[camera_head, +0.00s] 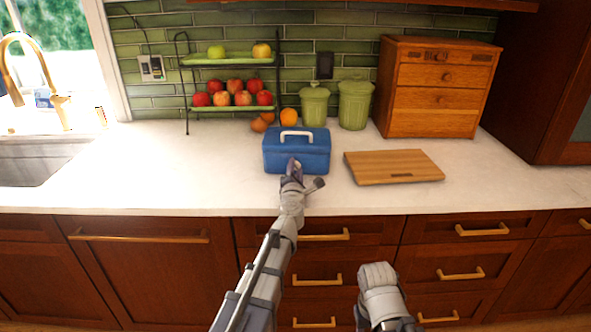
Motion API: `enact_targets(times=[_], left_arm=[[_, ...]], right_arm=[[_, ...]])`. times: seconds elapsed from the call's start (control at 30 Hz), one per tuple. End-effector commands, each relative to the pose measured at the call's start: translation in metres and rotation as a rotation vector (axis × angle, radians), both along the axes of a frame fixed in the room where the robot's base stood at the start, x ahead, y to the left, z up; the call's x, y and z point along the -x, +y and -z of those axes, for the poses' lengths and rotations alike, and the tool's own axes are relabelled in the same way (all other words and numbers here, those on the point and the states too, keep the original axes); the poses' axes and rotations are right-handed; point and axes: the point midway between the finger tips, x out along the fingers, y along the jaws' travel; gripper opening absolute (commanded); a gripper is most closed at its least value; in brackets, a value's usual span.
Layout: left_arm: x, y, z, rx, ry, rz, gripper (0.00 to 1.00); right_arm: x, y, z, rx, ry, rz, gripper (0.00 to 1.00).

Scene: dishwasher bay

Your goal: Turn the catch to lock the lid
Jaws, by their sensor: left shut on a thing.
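A blue box (315,160) with a lid (272,140) and a white handle (297,133) stands on the counter, left of the cutting board. The lid appears down on the box. My left gripper (294,166) reaches up to the middle of the box's front face. It is shut on the catch there, which the gripper mostly hides, so I cannot tell how far it is turned. My right arm shows low in front of the drawers; its gripper is not in view.
A wooden cutting board (392,166) lies right of the box. Behind are oranges (289,116), green canisters (354,104), a fruit rack (188,107) and a wooden drawer chest (436,87). A sink (35,165) is at the far left. The counter between sink and box is clear.

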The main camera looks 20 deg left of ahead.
Motion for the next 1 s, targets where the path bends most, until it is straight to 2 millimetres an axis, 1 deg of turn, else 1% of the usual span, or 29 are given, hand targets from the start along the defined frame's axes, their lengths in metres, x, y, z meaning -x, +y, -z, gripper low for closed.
enact_targets(times=[0.2, 0.5, 0.7, 1.0], left_arm=[[-0.0001, -0.0003, 0.0, -0.196, 0.043, 0.001, 0.0], [0.0, -0.0004, 0.0001, -0.429, 0.096, 0.001, 0.0], [0.0, -0.0004, 0.0001, -0.538, 0.12, 0.001, 0.0], [0.0001, -0.0005, 0.0001, -0.618, 0.138, 0.001, 0.0]], right_arm=[[0.0, 0.0, 0.0, 0.0, 0.0, 0.0, 0.5], [0.0, 0.0, 0.0001, 0.0, 0.0, 0.0, 0.5], [0.0, 0.0, 0.0001, 0.0, 0.0, 0.0, 0.5], [0.0, 0.0, 0.0001, 0.0, 0.0, 0.0, 0.5]])
